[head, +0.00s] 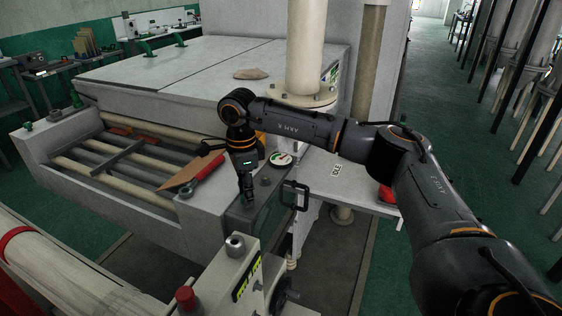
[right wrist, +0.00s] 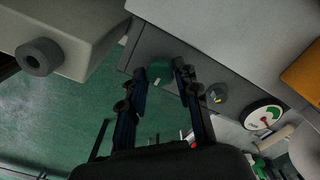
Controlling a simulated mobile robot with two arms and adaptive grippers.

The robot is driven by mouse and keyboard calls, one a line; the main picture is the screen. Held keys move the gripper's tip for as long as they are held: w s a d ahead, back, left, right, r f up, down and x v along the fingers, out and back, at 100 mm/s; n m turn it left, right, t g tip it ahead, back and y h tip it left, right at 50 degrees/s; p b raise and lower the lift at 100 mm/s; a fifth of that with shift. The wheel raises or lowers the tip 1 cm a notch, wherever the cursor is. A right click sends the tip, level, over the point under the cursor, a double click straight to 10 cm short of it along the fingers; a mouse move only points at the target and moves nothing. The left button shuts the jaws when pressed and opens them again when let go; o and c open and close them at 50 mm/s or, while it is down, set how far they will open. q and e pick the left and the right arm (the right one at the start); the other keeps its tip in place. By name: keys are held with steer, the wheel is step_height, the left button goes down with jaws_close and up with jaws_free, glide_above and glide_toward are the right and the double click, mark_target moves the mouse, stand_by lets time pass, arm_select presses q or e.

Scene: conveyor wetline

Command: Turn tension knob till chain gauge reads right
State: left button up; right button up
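My right gripper (head: 246,199) points down over the grey panel on the machine's near right corner. In the right wrist view its fingers (right wrist: 160,78) are apart, with a dark green round knob (right wrist: 160,71) showing between the fingertips. I cannot tell whether they touch it. A dark grey knob with a yellow mark (right wrist: 217,93) sits just right of the fingers. The round gauge (head: 280,159) has a white face with green and red; it also shows in the right wrist view (right wrist: 263,116). Its needle is too small to read. My left gripper is not in view.
A roller bed (head: 130,180) with a brown board and a red-handled tool (head: 208,167) lies left of the gripper. A black handle (head: 296,194) stands close on the right. A red button (head: 186,296) and a white pipe (head: 306,50) rise nearby.

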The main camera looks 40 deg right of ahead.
steer(key=shift+m, duration=1.8)
steer(key=shift+m, duration=0.8)
steer(key=shift+m, duration=1.7)
steer(key=shift+m, duration=0.9)
